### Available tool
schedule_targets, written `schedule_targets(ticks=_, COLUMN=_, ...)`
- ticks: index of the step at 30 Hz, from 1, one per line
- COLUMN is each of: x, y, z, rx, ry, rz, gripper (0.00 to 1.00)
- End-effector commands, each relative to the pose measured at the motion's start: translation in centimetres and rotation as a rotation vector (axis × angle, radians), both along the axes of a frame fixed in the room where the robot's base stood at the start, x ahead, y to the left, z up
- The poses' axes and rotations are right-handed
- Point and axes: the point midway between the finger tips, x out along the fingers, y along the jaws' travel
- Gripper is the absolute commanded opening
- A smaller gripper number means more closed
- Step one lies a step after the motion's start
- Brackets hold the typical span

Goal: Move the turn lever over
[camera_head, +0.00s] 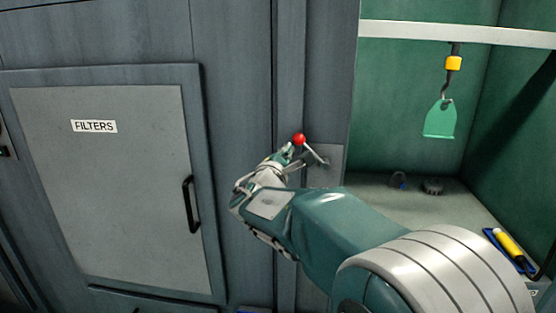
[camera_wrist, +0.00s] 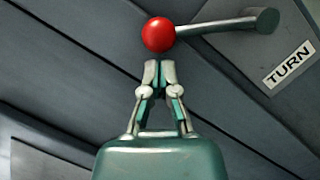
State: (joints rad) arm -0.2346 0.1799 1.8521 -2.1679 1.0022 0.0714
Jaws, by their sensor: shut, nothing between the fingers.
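The turn lever (camera_head: 314,153) is a thin metal rod with a red ball knob, mounted on a grey plate on the post beside the open compartment. In the head view it slants up and left from its pivot to the red knob (camera_head: 299,140). In the wrist view the lever (camera_wrist: 218,24) runs from its pivot at right to the red knob (camera_wrist: 158,35) at left. My gripper (camera_head: 288,150) is shut and empty. In the wrist view its fingertips (camera_wrist: 159,66) are just below the knob; I cannot tell whether they touch it.
A "TURN" label (camera_wrist: 289,64) is by the pivot. The "FILTERS" cabinet door (camera_head: 100,190) with a black handle (camera_head: 191,205) is at left. The green-walled compartment at right holds a hanging green tag (camera_head: 440,121), small dark parts (camera_head: 432,187) and a yellow cylinder in a blue tray (camera_head: 508,243).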

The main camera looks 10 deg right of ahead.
Motion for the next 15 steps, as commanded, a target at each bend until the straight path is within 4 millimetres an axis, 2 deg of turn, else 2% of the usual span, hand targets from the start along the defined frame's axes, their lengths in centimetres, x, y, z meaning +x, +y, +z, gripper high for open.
schedule_targets(ticks=15, x=-0.06, y=-0.2, z=0.31, rx=0.023, ry=-0.008, rz=-0.001, gripper=0.0)
